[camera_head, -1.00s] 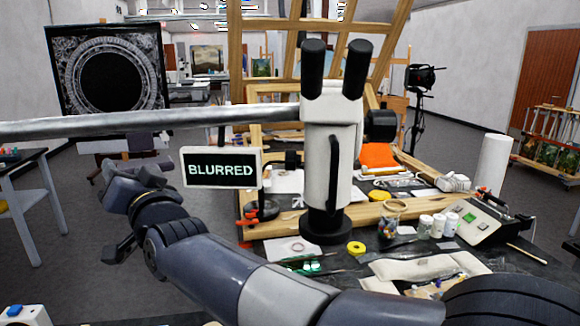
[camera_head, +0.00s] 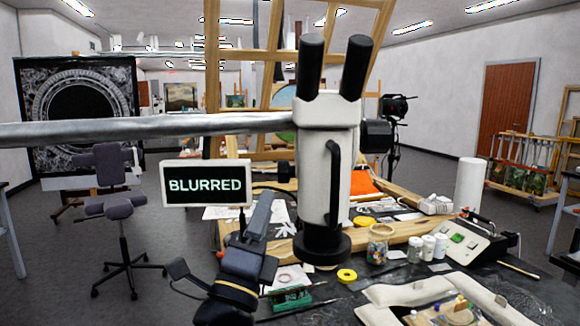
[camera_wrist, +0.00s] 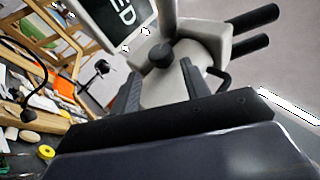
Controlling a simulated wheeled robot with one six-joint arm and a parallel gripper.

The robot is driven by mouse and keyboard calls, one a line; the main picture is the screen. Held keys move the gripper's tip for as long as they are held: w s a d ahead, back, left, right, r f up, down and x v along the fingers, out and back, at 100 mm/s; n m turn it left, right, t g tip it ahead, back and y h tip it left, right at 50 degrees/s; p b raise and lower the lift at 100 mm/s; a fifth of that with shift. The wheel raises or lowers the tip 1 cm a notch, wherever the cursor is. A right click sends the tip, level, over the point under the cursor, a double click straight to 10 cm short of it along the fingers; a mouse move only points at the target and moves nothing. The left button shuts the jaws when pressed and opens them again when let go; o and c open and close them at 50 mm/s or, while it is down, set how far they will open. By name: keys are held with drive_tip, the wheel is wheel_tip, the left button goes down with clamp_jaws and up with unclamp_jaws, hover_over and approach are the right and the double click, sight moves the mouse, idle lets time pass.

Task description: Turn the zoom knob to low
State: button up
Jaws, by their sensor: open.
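A white microscope (camera_head: 326,165) with two black eyepieces hangs on a metal boom above the bench. A dark knob (camera_head: 376,136) juts from its right side. A round black knob (camera_wrist: 160,54) shows on the microscope in the wrist view; no label shows which is the zoom knob. A small screen (camera_head: 205,184) left of the microscope reads BLURRED. My gripper (camera_head: 262,208) points up at the microscope's lower left. In the wrist view my gripper (camera_wrist: 160,76) is open, its fingers either side of the black knob in the picture. I cannot see contact.
The bench below holds a green item (camera_head: 290,298), a yellow tape roll (camera_head: 347,275), a jar (camera_head: 378,244), white bottles (camera_head: 428,247) and a control box (camera_head: 468,240). The metal boom (camera_head: 150,129) crosses left. A swivel chair (camera_head: 118,210) stands on the floor at left.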

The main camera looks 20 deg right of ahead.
sight(283, 163)
drive_tip(key=p+x, duration=0.3)
drive_tip(key=x, duration=0.6)
drive_tip(key=shift+d+r+p, duration=0.1)
drive_tip(key=shift+r+p, duration=0.1)
drive_tip(key=shift+p, duration=0.15)
drive_tip(key=shift+x, duration=0.75)
drive_tip(key=c, duration=0.7)
